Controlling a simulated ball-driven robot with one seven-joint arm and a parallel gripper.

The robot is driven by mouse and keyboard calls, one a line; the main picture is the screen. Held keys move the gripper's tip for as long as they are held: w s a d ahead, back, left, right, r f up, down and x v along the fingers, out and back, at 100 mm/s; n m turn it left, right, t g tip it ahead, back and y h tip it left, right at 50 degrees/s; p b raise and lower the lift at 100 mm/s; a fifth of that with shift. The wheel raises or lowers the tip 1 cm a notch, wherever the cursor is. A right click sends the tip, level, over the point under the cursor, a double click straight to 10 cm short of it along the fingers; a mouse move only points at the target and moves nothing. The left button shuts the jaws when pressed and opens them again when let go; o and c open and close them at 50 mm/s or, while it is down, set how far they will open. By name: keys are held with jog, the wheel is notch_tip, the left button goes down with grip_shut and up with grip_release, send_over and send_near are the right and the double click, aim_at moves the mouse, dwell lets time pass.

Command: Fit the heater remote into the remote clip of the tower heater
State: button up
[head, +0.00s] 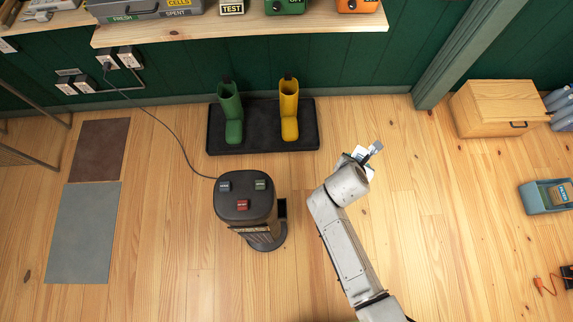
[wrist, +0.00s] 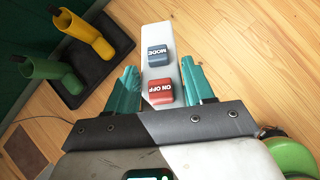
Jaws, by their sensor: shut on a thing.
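The heater remote (wrist: 157,72) is a long white bar with a blue MODE button and a red ON OFF button in the wrist view. My gripper (head: 366,156) is shut on it, with a teal finger on each side. The remote sticks out past the fingertips. The dark tower heater (head: 244,208) stands on the floor left of my gripper in the head view, apart from it. Its top has blue, green and red buttons. A dark open pocket, which looks like the remote clip (head: 282,208), is on its right side. The pocket's inside is too small to make out.
A black boot tray (head: 215,146) holds a green boot (head: 229,112) and a yellow boot (head: 289,108) behind the heater. A cord runs from the heater to the wall outlets. A wooden box (head: 492,107) stands at right. The floor between gripper and heater is clear.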

jog(key=shift+w+a+r+m+g+p, duration=0.25)
jog(key=shift+w+a+m+g+p, duration=0.15)
jog(key=shift+m+g, duration=0.45)
jog(key=s+a+r+m+g+y+p, duration=0.1)
jog(key=s+a+m+y, duration=0.3)
jog(key=a, duration=0.6)
jog(key=s+a+r+m+g+y+p, duration=0.1)
jog(key=s+a+m+g+y+p, duration=0.2)
jog(key=a, duration=0.7)
jog(key=shift+s+m+y, duration=0.75)
jog(key=shift+m+y, duration=0.3)
jog(key=shift+y, duration=0.05)
jog(key=shift+r+p, duration=0.25)
jog(key=shift+p, duration=0.3)
notch_tip(320, 180, down, 6)
jog(key=b, duration=0.4)
jog(key=shift+b, duration=0.35)
jog(key=shift+f+b, duration=2.45)
jog(key=shift+f, duration=0.95)
jog(key=o, duration=1.2)
